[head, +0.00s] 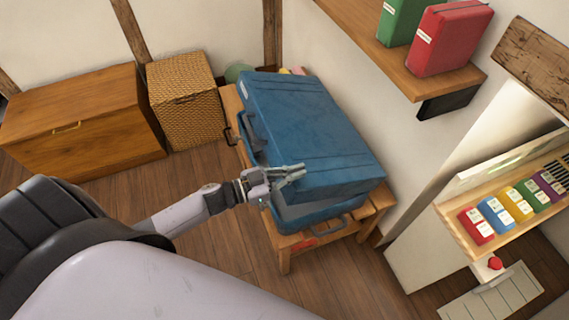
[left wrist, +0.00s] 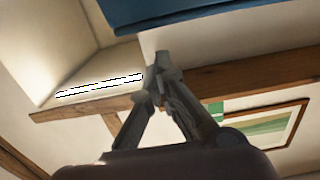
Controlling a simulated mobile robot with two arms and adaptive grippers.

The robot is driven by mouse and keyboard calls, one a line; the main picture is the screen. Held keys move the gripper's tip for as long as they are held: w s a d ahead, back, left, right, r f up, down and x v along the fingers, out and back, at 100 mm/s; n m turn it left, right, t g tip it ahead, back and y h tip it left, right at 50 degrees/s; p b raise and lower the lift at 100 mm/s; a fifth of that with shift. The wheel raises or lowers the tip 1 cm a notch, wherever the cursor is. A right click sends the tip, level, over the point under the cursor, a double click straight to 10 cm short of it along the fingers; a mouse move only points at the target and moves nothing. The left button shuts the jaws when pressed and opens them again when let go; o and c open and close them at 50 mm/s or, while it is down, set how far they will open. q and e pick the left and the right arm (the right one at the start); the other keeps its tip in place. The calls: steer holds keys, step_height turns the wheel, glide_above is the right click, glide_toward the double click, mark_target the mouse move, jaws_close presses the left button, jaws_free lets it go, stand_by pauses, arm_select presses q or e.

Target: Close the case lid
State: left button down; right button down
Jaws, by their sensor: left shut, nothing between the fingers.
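The blue case (head: 312,213) sits on a low wooden stand. Its lid (head: 310,125) lies over the base, and a paler gap shows between lid and base at the near end, so the lid looks not flush. My left gripper (head: 297,172) is shut and empty, at the near left edge of the lid. In the head view its fingers overlap the lid; I cannot tell whether they touch it. In the left wrist view the shut fingertips (left wrist: 161,58) point up toward a blue underside or edge of the case (left wrist: 195,12). My right gripper is not in view.
The wooden stand (head: 375,207) stands close to the wall. A wooden chest (head: 75,115) and a wicker basket (head: 185,98) are at the back left. A shelf (head: 400,70) with a green and a red binder (head: 450,38) overhangs at the right. Floor is clear left of the stand.

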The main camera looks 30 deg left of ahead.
arm_select(q)
steer(key=shift+s+a+f, duration=0.15)
steer(key=shift+s+f, duration=0.1)
steer(key=shift+f, duration=0.3)
steer(key=shift+s+a+f, duration=0.15)
steer(key=shift+s+f, duration=0.05)
steer(key=shift+f, duration=0.35)
